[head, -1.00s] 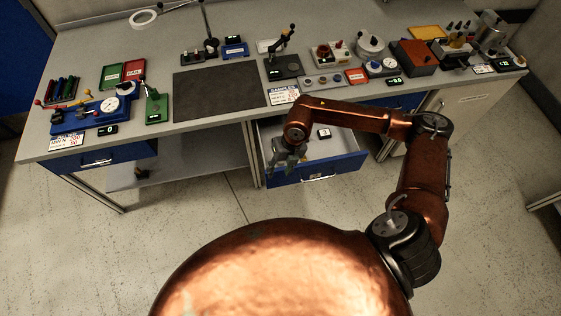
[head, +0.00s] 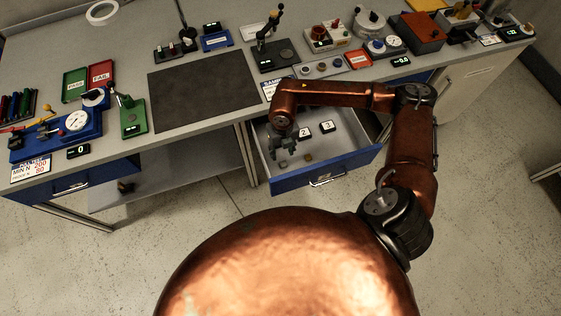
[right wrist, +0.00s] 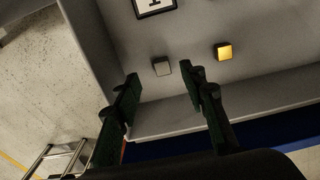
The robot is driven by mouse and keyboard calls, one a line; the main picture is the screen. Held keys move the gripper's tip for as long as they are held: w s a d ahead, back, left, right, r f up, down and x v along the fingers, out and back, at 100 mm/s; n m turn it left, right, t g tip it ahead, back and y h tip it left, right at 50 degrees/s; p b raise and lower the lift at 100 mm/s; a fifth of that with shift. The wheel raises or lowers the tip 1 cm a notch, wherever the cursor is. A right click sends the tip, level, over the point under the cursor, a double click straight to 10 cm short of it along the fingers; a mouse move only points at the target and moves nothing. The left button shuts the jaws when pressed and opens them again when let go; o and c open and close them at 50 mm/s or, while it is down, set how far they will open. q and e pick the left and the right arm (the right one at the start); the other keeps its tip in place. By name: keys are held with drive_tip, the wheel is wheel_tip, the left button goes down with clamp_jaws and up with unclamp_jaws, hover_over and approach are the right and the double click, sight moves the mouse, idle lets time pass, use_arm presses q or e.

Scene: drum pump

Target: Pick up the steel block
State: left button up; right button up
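The steel block (right wrist: 161,66) is a small grey block on the floor of the open drawer in the right wrist view. My right gripper (right wrist: 160,76) is open, with its two fingers apart on either side of the line to the block. The block lies just beyond the fingertips, and nothing is held. In the head view my right gripper (head: 285,146) points down into the left part of the drawer (head: 328,171). My left gripper is not in view.
A brass-coloured block (right wrist: 223,51) lies right of the steel block; it also shows in the head view (head: 308,156). Numbered tiles, including one marked 3 (head: 327,127), sit farther back. The drawer's side and front walls are close to the gripper. The bench top above is crowded.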

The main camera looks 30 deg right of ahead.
sight(283, 161)
drive_tip(key=shift+s+f, duration=0.1)
drive_tip(key=shift+f, duration=1.1)
wheel_tip(283, 161, down, 4)
drive_tip(key=shift+r+b, duration=0.15)
drive_tip(key=shift+b, duration=0.35)
drive_tip(key=shift+f, duration=0.3)
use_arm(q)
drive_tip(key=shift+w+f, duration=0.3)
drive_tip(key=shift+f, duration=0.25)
use_arm(e)
drive_tip(key=shift+r, duration=0.1)
drive_tip(key=shift+c, duration=0.4)
drive_tip(key=c, duration=0.5)
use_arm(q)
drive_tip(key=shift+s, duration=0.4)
use_arm(e)
clamp_jaws()
